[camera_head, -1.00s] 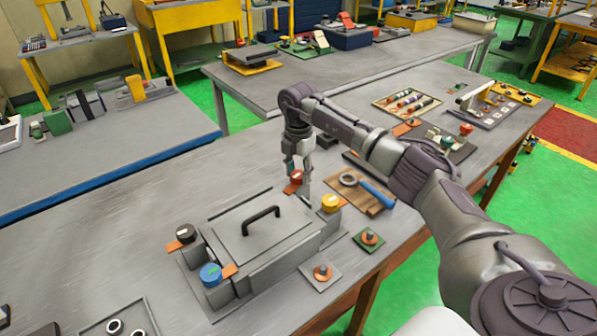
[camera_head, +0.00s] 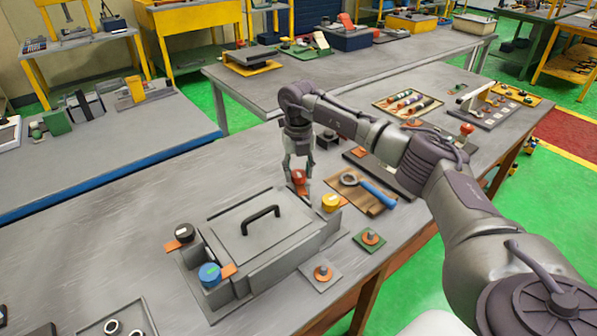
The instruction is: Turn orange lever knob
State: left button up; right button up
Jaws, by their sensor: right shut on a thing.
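A grey box-like fixture (camera_head: 258,250) with a black handle (camera_head: 260,217) on its lid stands on the workbench. Four-cornered around it are round knobs: a black knob (camera_head: 184,232) with an orange lever at the left, a blue knob (camera_head: 210,274) with an orange lever at the front, a yellow knob (camera_head: 331,202) at the right, and a red knob (camera_head: 298,176) at the back. An orange lever (camera_head: 303,189) shows under the red knob. My right gripper (camera_head: 298,180) points down and is shut on the red knob, its fingers on either side. My left gripper is not in view.
A wooden board with a grey ring and blue-handled tool (camera_head: 376,194) lies right of the fixture. Two small plates with pegs (camera_head: 321,273) (camera_head: 369,239) lie in front. A tray with rings (camera_head: 118,325) is at the front left. Bench surface left of the fixture is clear.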

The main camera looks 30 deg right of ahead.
jog(key=n, duration=0.5)
jog(key=shift+s+f+n+b, duration=0.1)
jog(key=shift+f+n+b, duration=0.1)
jog(key=shift+n+b, duration=0.1)
jog(key=n, duration=0.5)
jog(key=shift+b, duration=0.35)
jog(key=n, duration=0.5)
jog(key=shift+s+f+n, duration=0.1)
jog(key=shift+f+n, duration=0.05)
jog(key=shift+n, duration=0.25)
jog(key=n+b, duration=0.1)
jog(key=n, duration=0.4)
jog(key=shift+n, duration=0.3)
jog(key=o, duration=1.1)
jog(key=shift+r, duration=0.2)
